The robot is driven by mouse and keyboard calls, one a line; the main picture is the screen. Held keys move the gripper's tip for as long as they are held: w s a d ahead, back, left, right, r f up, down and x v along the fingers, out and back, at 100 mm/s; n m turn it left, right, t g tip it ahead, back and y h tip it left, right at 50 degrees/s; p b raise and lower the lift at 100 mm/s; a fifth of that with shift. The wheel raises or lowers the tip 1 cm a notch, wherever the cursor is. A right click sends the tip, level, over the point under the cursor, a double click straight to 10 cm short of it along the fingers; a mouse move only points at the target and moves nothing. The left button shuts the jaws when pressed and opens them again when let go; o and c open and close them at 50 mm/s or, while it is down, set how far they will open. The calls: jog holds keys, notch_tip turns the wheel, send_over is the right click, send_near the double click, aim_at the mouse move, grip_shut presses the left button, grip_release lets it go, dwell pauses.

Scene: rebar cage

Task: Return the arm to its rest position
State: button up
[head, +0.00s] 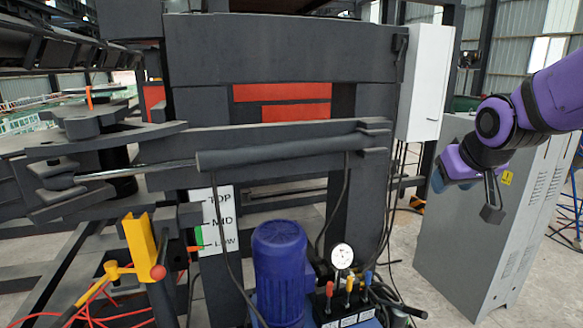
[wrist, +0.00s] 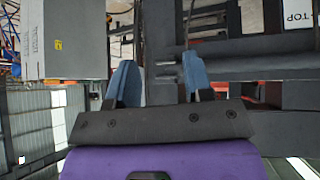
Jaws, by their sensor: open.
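My purple arm (head: 555,95) reaches in from the right edge in the head view. My gripper (head: 438,182) hangs at its end, in front of the grey cabinet, with little of its blue fingers showing there. In the wrist view my gripper (wrist: 158,75) has its two blue fingers spread apart with nothing between them. Dark machine parts and bars show beyond the fingers. I cannot tell the exact distance from the gripper to the cabinet.
The grey cabinet (head: 490,215) stands at the right. A white box (head: 426,80) is mounted on the dark machine frame (head: 285,50). A blue motor (head: 280,265), gauge (head: 342,256) and levers (head: 348,287) stand low in front. A yellow lever post (head: 140,243) is at left.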

jog(key=s+r+m+g, duration=0.1)
jog(key=s+r+g, duration=0.1)
jog(key=s, duration=1.9)
jog(key=shift+s+a+g, duration=0.15)
jog(key=shift+s+g, duration=0.05)
jog(key=shift+g, duration=0.1)
jog(key=shift+a+r, duration=0.1)
jog(key=shift+a, duration=0.05)
